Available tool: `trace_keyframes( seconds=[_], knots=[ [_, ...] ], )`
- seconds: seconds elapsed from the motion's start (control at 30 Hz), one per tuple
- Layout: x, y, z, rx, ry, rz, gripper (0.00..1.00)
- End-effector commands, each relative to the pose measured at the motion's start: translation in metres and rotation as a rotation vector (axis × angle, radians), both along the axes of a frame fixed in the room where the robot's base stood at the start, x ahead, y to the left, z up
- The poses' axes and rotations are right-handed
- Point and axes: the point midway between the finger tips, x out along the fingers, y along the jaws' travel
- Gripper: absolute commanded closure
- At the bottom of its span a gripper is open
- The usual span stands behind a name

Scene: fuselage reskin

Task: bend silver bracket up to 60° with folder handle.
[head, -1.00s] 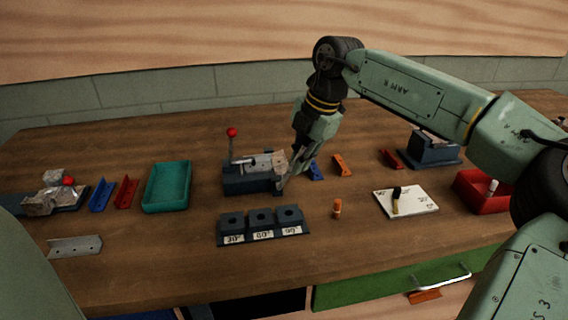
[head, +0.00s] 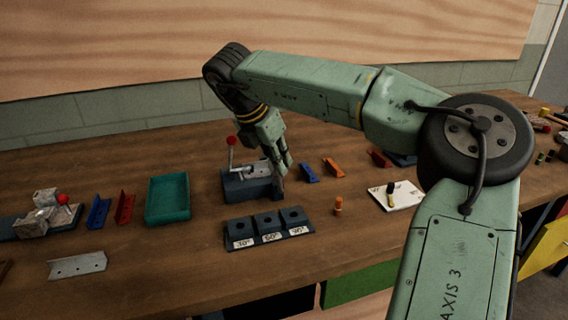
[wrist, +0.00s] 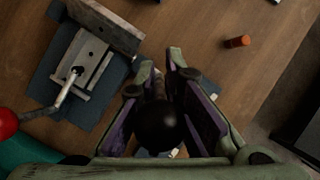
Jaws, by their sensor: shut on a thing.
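The folder (head: 236,188) is a dark blue base with a silver clamp on top, at the middle of the bench. A flat silver piece with holes lies in it in the wrist view (wrist: 83,62), with a raised plate (wrist: 108,24) along one side; I cannot tell which part is the silver bracket or its angle. My gripper (head: 281,172) is at the folder's right end. In the wrist view, my gripper (wrist: 160,65) is shut on the folder handle, whose black ball knob (wrist: 157,127) shows between the fingers. The fingers hide most of the handle.
A red-ball lever (head: 236,140) stands at the folder's left. In front is a block row (head: 262,242) marked 30°, 60° and 90°. A teal tray (head: 167,201) is left, a loose silver angle piece (head: 77,265) front left, an orange peg (head: 338,206) right.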

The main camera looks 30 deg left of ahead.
Motion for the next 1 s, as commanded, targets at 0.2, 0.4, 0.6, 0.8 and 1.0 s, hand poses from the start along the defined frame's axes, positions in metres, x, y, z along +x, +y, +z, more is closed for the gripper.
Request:
trace_keyframes(
  seconds=[0.2, 0.4, 0.6, 0.8, 1.0],
  knots=[
    [-0.0054, 0.0079, 0.0004, -0.048, -0.074, 0.004, 1.0],
    [-0.0075, 0.0094, 0.0004, -0.071, -0.1, 0.003, 1.0],
    [-0.0077, 0.0095, 0.0006, -0.075, -0.105, 0.003, 1.0],
    [-0.0078, 0.0095, 0.0004, -0.075, -0.104, 0.003, 1.0],
    [-0.0078, 0.0086, -0.0002, -0.078, -0.101, 0.002, 0.79]
  ],
)
